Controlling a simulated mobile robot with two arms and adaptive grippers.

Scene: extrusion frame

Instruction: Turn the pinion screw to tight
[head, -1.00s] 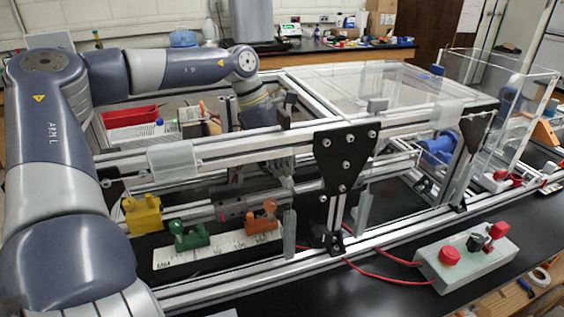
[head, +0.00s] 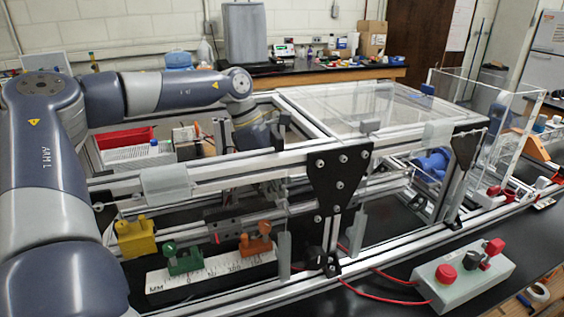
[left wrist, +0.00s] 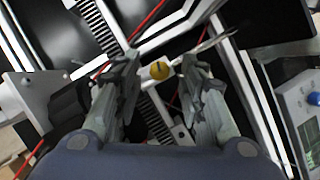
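My left gripper (left wrist: 158,75) is open, with one grey-green finger on each side of the screw head. Gaps show between the head and both fingers, and I see no contact. In the head view my left arm reaches over the extrusion frame (head: 215,160), and the wrist goes down behind the top rail. The fingers are mostly hidden there, and I cannot make out the screw. My right gripper is not in view.
Yellow (head: 136,238), green (head: 184,258) and orange (head: 257,240) blocks sit near a white millimetre scale (head: 215,272). A control box with red knobs (head: 463,283) stands at right. Red wires (head: 385,298) run to it.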

